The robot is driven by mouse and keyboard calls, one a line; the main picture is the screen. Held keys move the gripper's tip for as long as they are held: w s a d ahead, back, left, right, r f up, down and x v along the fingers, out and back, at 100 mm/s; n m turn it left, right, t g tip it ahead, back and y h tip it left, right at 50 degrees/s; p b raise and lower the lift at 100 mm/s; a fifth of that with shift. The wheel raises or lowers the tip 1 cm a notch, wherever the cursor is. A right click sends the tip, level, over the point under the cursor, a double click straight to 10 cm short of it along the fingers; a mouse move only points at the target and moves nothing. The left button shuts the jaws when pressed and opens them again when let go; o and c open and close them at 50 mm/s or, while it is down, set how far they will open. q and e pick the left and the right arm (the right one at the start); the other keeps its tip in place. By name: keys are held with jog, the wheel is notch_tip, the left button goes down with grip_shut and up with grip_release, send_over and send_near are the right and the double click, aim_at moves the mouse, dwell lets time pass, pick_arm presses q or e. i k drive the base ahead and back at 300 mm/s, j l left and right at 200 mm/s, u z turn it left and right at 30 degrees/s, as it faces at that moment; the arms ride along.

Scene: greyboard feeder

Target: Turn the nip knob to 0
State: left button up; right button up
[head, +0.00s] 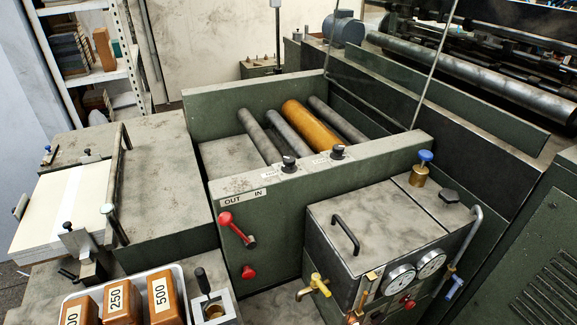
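Two black knobs sit on top of the front wall of the green roller housing (310,185). One is the left knob (289,164), the other the right knob (337,151). Small pale labels lie beside them, too small to read, so I cannot tell which is the nip knob or where either points. Behind them, grey rollers and an orange-brown roller (309,124) lie in the housing. Neither of my grippers shows in the head view.
A red-ended lever (237,229) is below an OUT/IN label. A grey box with a handle (345,234), gauges (400,279) and brass taps stands front right. Brown numbered blocks (123,301) sit in a tray at the front. A board stack (60,212) is left.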

aim_at(290, 166)
jog(key=l+u, duration=0.65)
jog(key=l, duration=0.1)
